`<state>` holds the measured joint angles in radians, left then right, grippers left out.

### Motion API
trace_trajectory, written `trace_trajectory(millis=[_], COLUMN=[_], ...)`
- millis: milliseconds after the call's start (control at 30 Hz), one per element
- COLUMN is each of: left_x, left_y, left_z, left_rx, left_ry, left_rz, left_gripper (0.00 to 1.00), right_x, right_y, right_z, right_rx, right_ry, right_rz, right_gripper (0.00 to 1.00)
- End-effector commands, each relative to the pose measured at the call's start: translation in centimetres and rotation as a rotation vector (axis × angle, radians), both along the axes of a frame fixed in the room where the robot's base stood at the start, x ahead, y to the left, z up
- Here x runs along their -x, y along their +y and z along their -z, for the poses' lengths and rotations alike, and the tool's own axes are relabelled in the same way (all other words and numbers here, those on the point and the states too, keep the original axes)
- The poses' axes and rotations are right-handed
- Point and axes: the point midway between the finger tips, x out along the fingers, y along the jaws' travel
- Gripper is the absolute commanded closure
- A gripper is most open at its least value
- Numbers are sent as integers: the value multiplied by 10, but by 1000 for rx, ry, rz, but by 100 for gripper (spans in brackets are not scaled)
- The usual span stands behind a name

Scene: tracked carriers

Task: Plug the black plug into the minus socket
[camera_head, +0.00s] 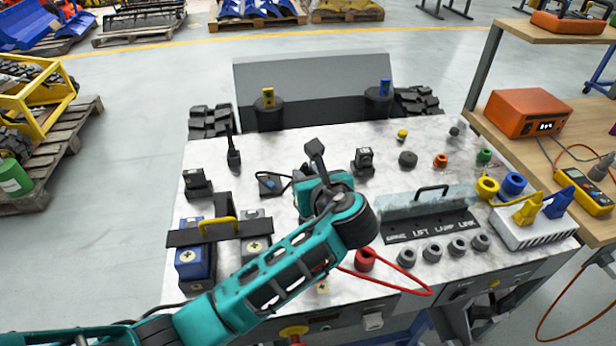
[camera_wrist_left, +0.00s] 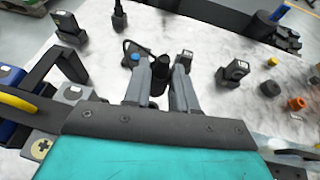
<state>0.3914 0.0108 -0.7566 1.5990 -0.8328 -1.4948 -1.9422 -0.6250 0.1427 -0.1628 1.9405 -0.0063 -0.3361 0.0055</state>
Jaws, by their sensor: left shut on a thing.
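My left gripper (camera_head: 318,165) reaches over the white marble-look bench top, its teal arm coming from the lower left. In the left wrist view its two grey fingers (camera_wrist_left: 160,88) are shut on a black plug (camera_wrist_left: 158,80). In the head view a black part of the plug (camera_head: 315,149) sticks up beyond the gripper; the rest is hidden. Whether the plug touches the bench is unclear. I cannot make out a minus mark on any socket. Round dark sockets (camera_head: 405,256) stand in a row before the labelled panel (camera_head: 430,226). My right gripper does not show.
A blue box (camera_head: 190,268) and grey box lie under a black bracket with a yellow handle (camera_head: 217,226). Black blocks (camera_head: 363,160) and an upright black lever (camera_head: 233,153) stand nearby. An orange case (camera_head: 527,112) is right.

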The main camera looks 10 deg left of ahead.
Motion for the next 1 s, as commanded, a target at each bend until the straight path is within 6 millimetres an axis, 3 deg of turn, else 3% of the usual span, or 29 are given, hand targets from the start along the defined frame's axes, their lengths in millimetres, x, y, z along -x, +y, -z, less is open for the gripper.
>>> trace_trajectory(millis=[200, 467, 1000], left_x=[0, 0, -3], left_y=[0, 0, -1], left_z=[0, 4, 52], left_rx=[-1, -1, -1], left_ry=[-1, -1, -6], left_rz=[0, 0, -2], left_gripper=[100, 100, 100], right_x=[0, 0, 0], right_y=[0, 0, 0], right_z=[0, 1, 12], right_rx=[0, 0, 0], right_ry=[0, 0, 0], right_rz=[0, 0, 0], right_gripper=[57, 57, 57])
